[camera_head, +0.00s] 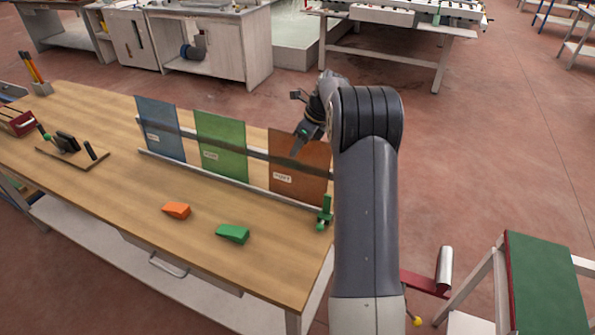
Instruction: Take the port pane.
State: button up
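Three coloured panes stand upright in a row in a rail rack on the wooden bench, each with a small white label: a blue pane (161,118) at left, a green pane (222,135) in the middle and an orange-brown pane (289,188) at right. The labels are too small to read surely; the orange-brown pane's may say "PORT". My arm covers the area right of that pane.
The bench (120,200) also carries an orange wedge (176,210), a green wedge (233,234), a small green clamp (325,213) at the rack's right end, and a board with black pieces (72,152). A green-topped stand (548,285) is at lower right.

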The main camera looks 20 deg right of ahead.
jog(key=shift+f, duration=0.25)
dwell(0.3)
jog(key=shift+c, duration=0.3)
grip_shut()
jog(key=shift+r, duration=0.15)
dwell(0.9)
